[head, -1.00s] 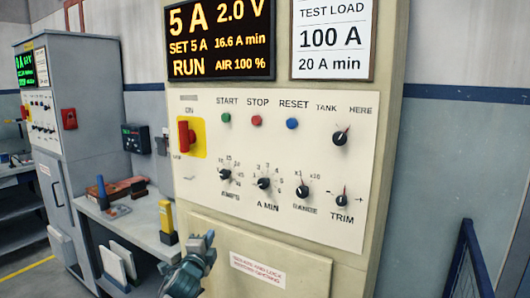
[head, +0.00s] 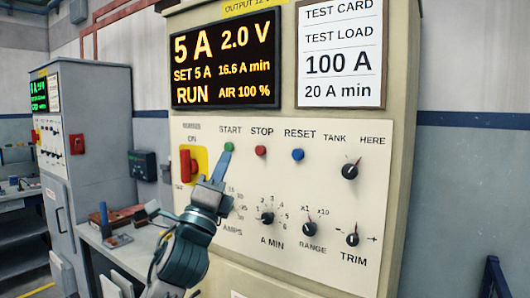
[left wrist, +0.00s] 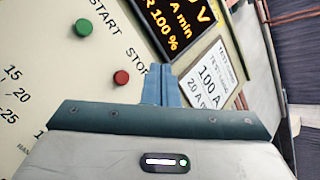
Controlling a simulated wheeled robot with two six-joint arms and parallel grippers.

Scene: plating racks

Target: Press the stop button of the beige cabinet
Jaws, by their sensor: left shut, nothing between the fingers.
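The beige cabinet (head: 400,185) stands in the middle of the head view. Its red stop button (head: 261,151) sits under the word STOP, between the green start button (head: 229,147) and the blue reset button (head: 298,155). My left gripper (head: 225,157) is shut and empty, in front of the panel, its tip just below the start button in the picture. In the left wrist view the blue fingers (left wrist: 161,85) are together, right of the stop button (left wrist: 121,77); the start button (left wrist: 83,27) is at upper left. Contact with the panel cannot be told. My right gripper is not in view.
A red switch on a yellow plate (head: 201,158) is left of the fingers. Black knobs, such as the A MIN knob (head: 267,218), lie below the buttons. The display (head: 224,55) reads RUN. A grey cabinet (head: 95,140) stands at left, and a blue rail (head: 493,275) at lower right.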

